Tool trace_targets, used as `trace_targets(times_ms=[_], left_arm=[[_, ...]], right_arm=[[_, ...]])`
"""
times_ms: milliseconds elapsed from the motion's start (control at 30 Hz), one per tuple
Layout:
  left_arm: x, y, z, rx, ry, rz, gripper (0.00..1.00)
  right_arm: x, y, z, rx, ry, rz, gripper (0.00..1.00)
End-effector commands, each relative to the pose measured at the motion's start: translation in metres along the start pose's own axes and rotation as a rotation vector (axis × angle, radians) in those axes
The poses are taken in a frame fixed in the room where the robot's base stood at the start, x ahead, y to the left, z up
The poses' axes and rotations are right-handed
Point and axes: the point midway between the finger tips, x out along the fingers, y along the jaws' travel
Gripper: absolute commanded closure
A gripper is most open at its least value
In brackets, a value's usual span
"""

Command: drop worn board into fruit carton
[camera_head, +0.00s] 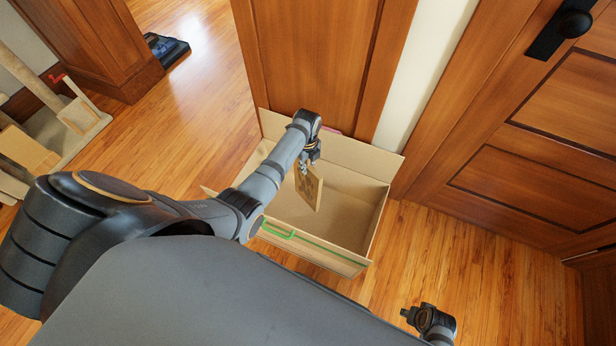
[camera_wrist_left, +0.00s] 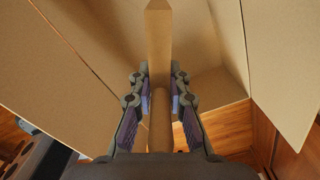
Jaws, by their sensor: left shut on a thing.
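The worn board (camera_head: 309,187) is a small flat tan-brown piece hanging upright from my left gripper (camera_head: 308,163). The gripper is shut on its upper part and holds it over the open fruit carton (camera_head: 357,212). In the left wrist view the board (camera_wrist_left: 158,50) shows edge-on between the two fingers (camera_wrist_left: 159,100). The carton is a wide cardboard box on the floor with its flaps open and green marks on its front. My arm hides part of its left side. My right gripper (camera_head: 418,316) is at the bottom right, away from the carton; its jaws are too small to judge.
A wooden panel (camera_head: 318,60) stands right behind the carton, and a wooden door (camera_head: 540,150) is at the right. A cat tree (camera_head: 60,120) stands at the far left. The wooden floor (camera_head: 480,250) right of the carton is clear.

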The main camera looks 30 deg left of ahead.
Motion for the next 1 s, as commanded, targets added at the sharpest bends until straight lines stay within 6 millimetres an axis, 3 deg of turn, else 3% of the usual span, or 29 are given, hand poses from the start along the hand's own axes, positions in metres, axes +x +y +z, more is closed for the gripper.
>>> trace_targets(times_ms=[300, 333, 533, 833, 1000], left_arm=[[0.001, 0.0, 0.0, 0.0, 0.0, 0.0, 1.0], [0.001, 0.0, 0.0, 0.0, 0.0, 0.0, 0.83], [0.001, 0.0, 0.0, 0.0, 0.0, 0.0, 0.57], [-0.001, 0.0, 0.0, 0.0, 0.0, 0.0, 0.57], [-0.026, -0.001, 0.001, 0.0, -0.002, -0.004, 0.57]], right_arm=[[-0.003, -0.001, -0.002, 0.0, 0.0, -0.002, 0.59], [-0.003, -0.001, -0.002, 0.0, 0.0, -0.002, 0.59], [-0.003, -0.001, -0.002, 0.0, 0.0, -0.001, 0.59], [-0.003, -0.001, -0.003, 0.0, 0.0, -0.002, 0.59], [-0.003, -0.001, -0.003, 0.0, 0.001, -0.002, 0.59]])
